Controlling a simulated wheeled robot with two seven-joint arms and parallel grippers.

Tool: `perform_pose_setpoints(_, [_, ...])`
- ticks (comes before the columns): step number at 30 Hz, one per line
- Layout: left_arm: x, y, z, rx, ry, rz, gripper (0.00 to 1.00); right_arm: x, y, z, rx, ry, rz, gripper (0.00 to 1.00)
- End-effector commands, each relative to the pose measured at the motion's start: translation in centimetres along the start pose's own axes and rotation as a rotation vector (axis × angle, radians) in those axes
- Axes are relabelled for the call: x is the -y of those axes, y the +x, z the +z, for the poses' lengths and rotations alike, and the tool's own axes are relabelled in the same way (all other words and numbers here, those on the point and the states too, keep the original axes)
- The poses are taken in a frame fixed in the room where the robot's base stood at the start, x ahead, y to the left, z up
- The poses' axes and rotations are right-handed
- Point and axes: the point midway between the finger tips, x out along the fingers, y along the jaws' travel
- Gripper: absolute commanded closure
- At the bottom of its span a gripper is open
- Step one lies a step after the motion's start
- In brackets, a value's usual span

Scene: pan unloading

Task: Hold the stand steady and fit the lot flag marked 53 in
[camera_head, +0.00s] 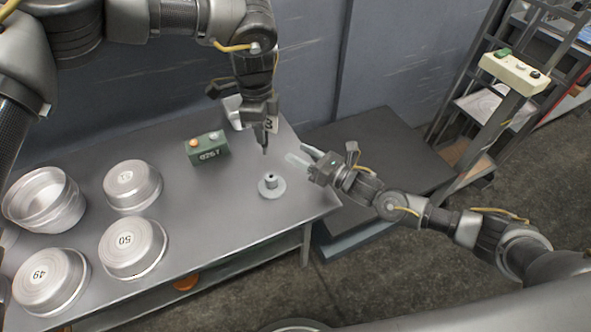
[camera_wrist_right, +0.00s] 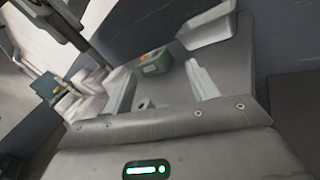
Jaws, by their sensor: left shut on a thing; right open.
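The stand (camera_head: 271,188) is a small grey round base with a short upright socket, on the table near its right end. My left gripper (camera_head: 264,134) points down above the stand, shut on the lot flag (camera_head: 267,125). Only a small pale part of the flag with a dark mark shows, and I cannot read its number. A thin tip shows below the jaws, apart from the stand. My right gripper (camera_head: 303,158) is open and empty, up and right of the stand. In the right wrist view the stand (camera_wrist_right: 147,103) shows partly, low between the open fingers.
A green box (camera_head: 208,147) with buttons stands left of the stand, with a pale bin (camera_head: 234,110) behind it. The table is clear around the stand. A dark platform (camera_head: 385,150) lies right.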

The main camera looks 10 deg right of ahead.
Motion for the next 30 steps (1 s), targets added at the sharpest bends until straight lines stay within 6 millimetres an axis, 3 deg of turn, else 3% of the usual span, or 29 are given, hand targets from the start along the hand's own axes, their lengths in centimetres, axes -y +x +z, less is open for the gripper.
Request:
perform_pose_setpoints(1, [0.0,0.0,0.0,0.000,0.000,0.000,1.00,-1.8,-0.3,0.0,-0.018,-0.088,0.043,0.42])
perform_pose_setpoints(4, [0.0,0.0,0.0,0.000,0.000,0.000,1.00,-4.3,-0.9,-0.4,-0.041,-0.227,0.103,0.42])
perform_pose_setpoints(10, [0.0,0.0,0.0,0.000,0.000,0.000,1.00,-6.5,-1.8,-0.9,-0.059,-0.353,0.158,0.42])
perform_pose_setpoints(20, [0.0,0.0,0.0,0.000,0.000,0.000,1.00,-6.1,-1.9,-2.5,-0.061,-0.360,0.160,0.42])
perform_pose_setpoints(30, [0.0,0.0,0.0,0.000,0.000,0.000,1.00,-3.7,-2.1,-8.8,-0.063,-0.360,0.160,0.42])
